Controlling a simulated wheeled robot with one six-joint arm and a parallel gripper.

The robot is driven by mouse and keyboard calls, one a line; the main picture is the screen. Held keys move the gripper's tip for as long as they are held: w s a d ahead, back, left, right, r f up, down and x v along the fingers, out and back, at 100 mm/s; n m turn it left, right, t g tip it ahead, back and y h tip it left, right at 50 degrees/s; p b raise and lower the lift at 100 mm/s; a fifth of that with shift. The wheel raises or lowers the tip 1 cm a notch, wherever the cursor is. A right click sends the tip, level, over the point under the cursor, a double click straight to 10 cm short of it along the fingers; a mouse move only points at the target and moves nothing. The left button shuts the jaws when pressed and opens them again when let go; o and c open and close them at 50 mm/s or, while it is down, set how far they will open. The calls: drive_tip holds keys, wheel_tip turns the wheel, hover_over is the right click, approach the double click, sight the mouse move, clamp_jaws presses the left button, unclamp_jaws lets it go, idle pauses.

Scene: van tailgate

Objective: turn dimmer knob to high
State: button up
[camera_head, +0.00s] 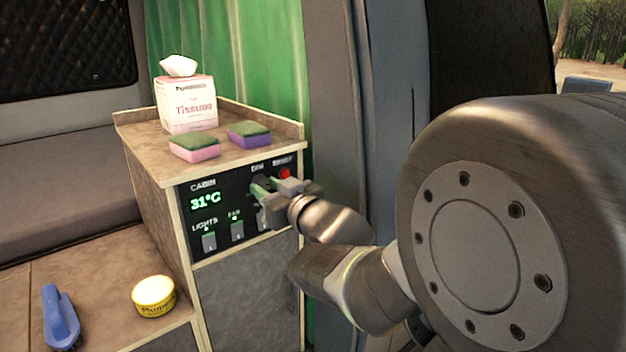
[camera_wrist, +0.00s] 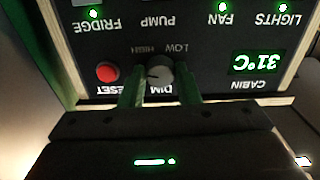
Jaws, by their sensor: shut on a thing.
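The dimmer knob (camera_wrist: 160,73) is a small round grey knob on the dark control panel (camera_wrist: 215,65), beside the DIM label. The wrist view shows the panel upside down, with HIGH printed above left of the knob and LOW above right. A dark mark on the knob seems to point to the left in that view, roughly to the HIGH side; its exact angle is hard to read. My gripper (camera_wrist: 160,84) is shut on the knob, one green-lit finger on each side. In the head view my gripper (camera_head: 272,189) reaches the panel's upper right and largely hides the knob.
A red reset button (camera_wrist: 107,72) sits close beside one finger. Light (camera_head: 209,242) and fan (camera_head: 237,230) switches lie lower on the panel. The cabinet top holds a tissue box (camera_head: 188,106) and two sponges (camera_head: 194,148). A blue brush (camera_head: 60,318) and yellow tin (camera_head: 153,297) lie lower left.

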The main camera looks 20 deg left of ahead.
drive_tip(key=m+p, duration=0.1)
drive_tip(key=m, duration=0.3)
drive_tip(key=shift+m, duration=0.4)
idle(0.4)
drive_tip(key=o, duration=1)
drive_tip(key=shift+c, duration=0.2)
drive_tip(key=v, duration=1.3)
drive_tip(key=shift+s+d, duration=0.15)
drive_tip(key=shift+s, duration=0.1)
